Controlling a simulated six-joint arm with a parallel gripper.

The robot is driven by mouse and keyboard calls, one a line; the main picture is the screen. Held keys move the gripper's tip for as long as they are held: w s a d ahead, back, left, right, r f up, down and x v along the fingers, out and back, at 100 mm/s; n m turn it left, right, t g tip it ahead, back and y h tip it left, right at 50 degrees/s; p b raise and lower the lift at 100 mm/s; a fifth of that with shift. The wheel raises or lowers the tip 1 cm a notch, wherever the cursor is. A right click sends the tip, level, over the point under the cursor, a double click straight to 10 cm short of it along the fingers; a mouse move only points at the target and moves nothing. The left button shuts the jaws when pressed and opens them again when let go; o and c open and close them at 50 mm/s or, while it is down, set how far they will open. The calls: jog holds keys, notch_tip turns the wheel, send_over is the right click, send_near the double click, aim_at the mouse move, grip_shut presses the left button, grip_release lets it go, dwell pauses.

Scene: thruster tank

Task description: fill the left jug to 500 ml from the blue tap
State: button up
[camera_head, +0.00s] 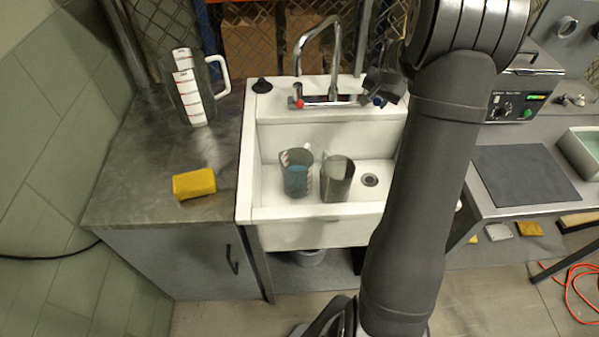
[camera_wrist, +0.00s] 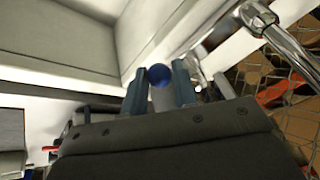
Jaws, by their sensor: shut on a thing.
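The blue tap knob (camera_wrist: 160,75) sits between the two fingers of my gripper (camera_wrist: 160,84), which is shut on it. In the head view the blue tap (camera_head: 378,101) shows at the right end of the chrome faucet, just below my gripper (camera_head: 384,84). The left jug (camera_head: 297,180) in the sink stands upright, with red and white scale marks and a blue-teal tint inside. Its level cannot be read. The right jug (camera_head: 337,181) stands close beside it, grey-green. The faucet spout (camera_head: 298,62) arches above the sink; no stream can be made out.
The red tap (camera_head: 299,103) is at the faucet's left end. A third jug (camera_head: 190,92) with a red and white scale stands on the left counter, near a yellow sponge (camera_head: 194,184). The sink's drain (camera_head: 369,180) is clear. My arm covers the sink's right side.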

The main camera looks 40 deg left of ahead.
jog(key=shift+o, duration=0.5)
jog(key=shift+w+d+r, duration=0.15)
jog(key=shift+w+d, duration=0.05)
jog(key=shift+w, duration=0.25)
jog(key=shift+w+d+r, duration=0.1)
jog(key=shift+w+d, duration=0.1)
jog(key=shift+w, duration=0.2)
jog(key=shift+s+a, duration=0.95)
jog(key=shift+c, duration=0.5)
jog(key=shift+o, duration=0.4)
jog(key=shift+s, duration=0.1)
jog(key=o, duration=1)
jog(key=shift+a, duration=0.1)
jog(key=shift+o, duration=0.3)
jog(key=shift+f, duration=0.1)
